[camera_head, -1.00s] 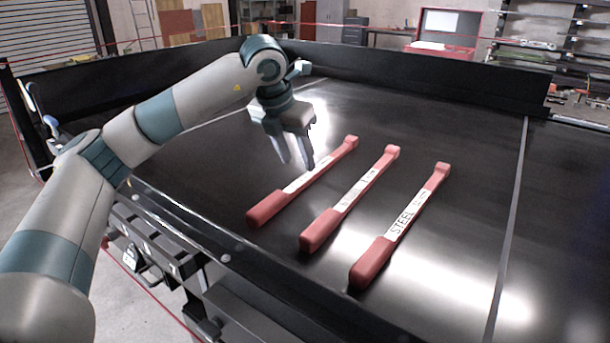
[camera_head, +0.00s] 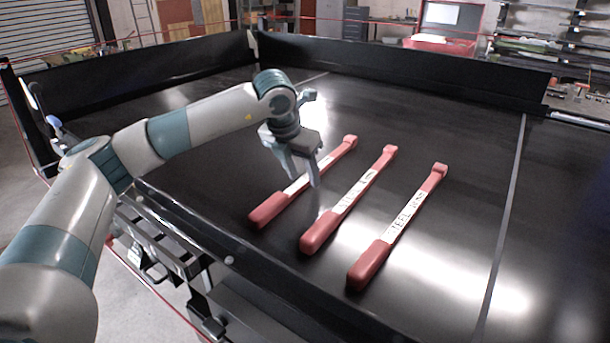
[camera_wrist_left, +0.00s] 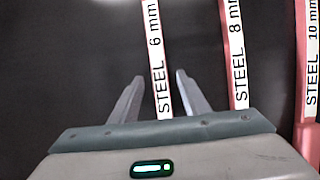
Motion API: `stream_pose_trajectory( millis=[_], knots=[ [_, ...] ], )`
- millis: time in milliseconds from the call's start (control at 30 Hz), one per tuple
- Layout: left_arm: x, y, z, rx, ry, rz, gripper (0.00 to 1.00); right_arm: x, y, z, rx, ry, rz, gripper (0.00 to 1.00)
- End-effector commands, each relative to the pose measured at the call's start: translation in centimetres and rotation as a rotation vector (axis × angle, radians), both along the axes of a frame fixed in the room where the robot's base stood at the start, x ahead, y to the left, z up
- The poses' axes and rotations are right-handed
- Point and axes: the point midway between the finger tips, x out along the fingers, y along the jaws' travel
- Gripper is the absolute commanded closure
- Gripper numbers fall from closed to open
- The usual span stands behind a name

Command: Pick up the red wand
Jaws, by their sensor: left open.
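Three red wands with white labels lie side by side on the black belt. The left wand (camera_head: 268,209) reads "STEEL 6 mm" in the left wrist view (camera_wrist_left: 157,60). The middle wand (camera_head: 320,234) reads "STEEL 8 mm" and also shows in the left wrist view (camera_wrist_left: 235,60). The right wand (camera_head: 371,266) reads "STEEL 10 mm" and stands at the right edge of the left wrist view (camera_wrist_left: 307,70). My left gripper (camera_head: 304,180) is open above the left wand. In the left wrist view its fingers (camera_wrist_left: 155,95) lie either side of that wand's label. My right gripper is not seen.
The black conveyor belt (camera_head: 440,110) is bare behind and right of the wands. Dark side walls (camera_head: 400,65) edge it at the back and left. A front rail (camera_head: 270,285) runs along the near side.

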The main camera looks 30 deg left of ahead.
Motion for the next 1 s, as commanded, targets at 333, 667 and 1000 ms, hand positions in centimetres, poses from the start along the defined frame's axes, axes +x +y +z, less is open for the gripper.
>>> stream_pose_trajectory(
  millis=[333, 667, 1000],
  knots=[
    [0.08, -0.02, -0.23, -0.001, 0.000, 0.000, 0.58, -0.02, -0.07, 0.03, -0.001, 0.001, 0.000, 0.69],
    [0.08, -0.01, -0.19, 0.000, 0.000, 0.000, 0.98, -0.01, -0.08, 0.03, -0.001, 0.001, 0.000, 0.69],
    [0.12, -0.01, -0.03, -0.001, -0.002, 0.000, 1.00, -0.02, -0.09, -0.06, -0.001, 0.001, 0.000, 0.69]
  ],
)
